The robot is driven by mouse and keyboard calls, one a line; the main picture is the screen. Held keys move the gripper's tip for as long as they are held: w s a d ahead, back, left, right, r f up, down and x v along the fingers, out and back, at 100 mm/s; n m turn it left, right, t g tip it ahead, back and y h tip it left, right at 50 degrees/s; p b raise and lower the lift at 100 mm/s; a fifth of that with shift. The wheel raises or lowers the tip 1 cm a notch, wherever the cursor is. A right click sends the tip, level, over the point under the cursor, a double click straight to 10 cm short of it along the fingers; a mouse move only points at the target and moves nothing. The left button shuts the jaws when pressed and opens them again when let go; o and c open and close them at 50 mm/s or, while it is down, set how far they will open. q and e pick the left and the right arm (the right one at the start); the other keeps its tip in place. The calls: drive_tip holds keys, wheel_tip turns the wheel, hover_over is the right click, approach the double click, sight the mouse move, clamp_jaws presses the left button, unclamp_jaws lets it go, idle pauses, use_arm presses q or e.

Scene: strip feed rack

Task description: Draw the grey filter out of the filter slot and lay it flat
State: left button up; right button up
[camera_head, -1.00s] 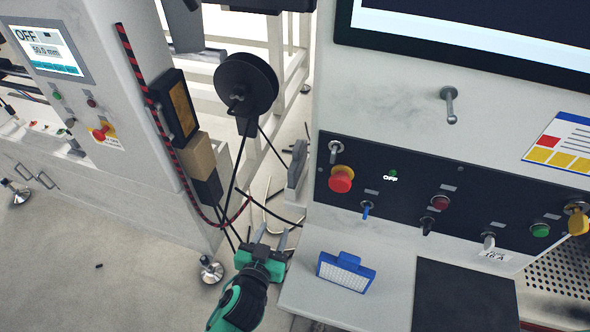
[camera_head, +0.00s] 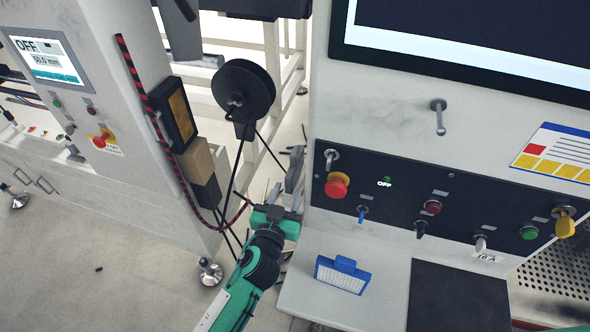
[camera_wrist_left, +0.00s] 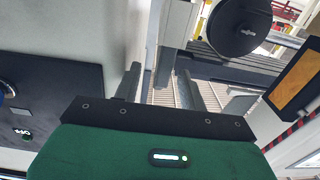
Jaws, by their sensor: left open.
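A grey upright block (camera_head: 295,168) stands at the left side of the right cabinet, and it seems to be the grey filter or its slot; I cannot tell them apart. What seems to be the same block shows in the left wrist view (camera_wrist_left: 178,22), ahead of the fingers. My left gripper (camera_head: 285,196) is open and empty, just below the block in the head view and apart from it in the wrist view. Its two fingers (camera_wrist_left: 165,84) point towards the block, beside the cabinet wall.
A black reel (camera_head: 243,91) with hanging cables is close behind my left gripper. The control panel (camera_head: 400,190) carries knobs and keys.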

sight(288, 184)
use_arm(q)
drive_tip(key=x, duration=0.1)
drive_tip(key=p+x, duration=0.1)
drive_tip(key=x, duration=0.1)
drive_tip(key=p+x, duration=0.1)
drive_tip(key=shift+w+a+r, duration=0.25)
drive_tip(key=shift+w, duration=0.05)
drive_tip(key=shift+w+d+f, duration=0.1)
drive_tip(key=shift+w, duration=0.2)
clamp_jaws()
